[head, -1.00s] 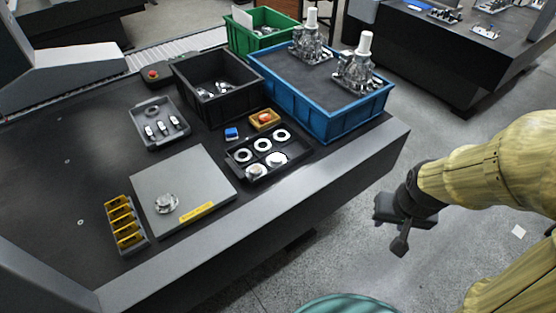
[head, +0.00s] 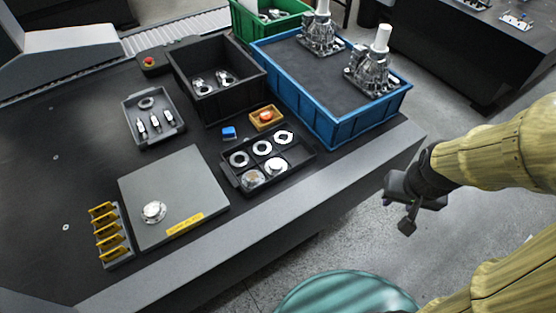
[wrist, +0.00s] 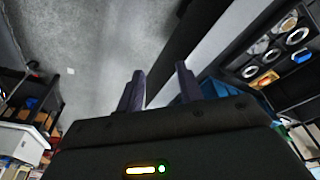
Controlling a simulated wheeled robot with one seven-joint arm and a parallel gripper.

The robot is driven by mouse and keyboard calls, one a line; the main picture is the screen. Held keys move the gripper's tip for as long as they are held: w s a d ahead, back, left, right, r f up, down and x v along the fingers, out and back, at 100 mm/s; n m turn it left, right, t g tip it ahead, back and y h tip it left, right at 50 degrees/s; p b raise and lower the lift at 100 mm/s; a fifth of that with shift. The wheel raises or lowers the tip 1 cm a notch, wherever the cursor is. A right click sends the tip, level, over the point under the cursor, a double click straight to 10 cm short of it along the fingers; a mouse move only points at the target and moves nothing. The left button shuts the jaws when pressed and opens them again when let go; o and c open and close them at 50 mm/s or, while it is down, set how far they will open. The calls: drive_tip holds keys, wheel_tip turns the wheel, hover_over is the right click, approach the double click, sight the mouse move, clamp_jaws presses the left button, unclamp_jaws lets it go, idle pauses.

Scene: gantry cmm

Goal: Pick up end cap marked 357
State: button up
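Several round metal parts are candidates for the end cap; no marking 357 is legible. A silver flanged cap (head: 154,212) lies on the grey plate (head: 205,188). Two more silver caps, a left one (head: 252,179) and a right one (head: 275,167), sit in the front compartments of the black divided tray (head: 300,170); pale rings (head: 262,148) fill other compartments. The tray also shows in the wrist view (wrist: 268,48). My gripper (head: 407,222) hangs over the floor, right of the table edge and apart from all parts. In the wrist view its two fingers (wrist: 160,88) are spread and empty.
A yellow rack (head: 110,236) stands left of the plate. Behind are a grey tray (head: 133,104), a black bin (head: 205,106), a blue crate (head: 335,128) with castings and a green crate (head: 240,22). A small blue block (head: 229,133) and an orange-topped box (head: 265,118) sit behind the tray.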

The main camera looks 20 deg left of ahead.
drive_tip(key=shift+s, duration=0.15)
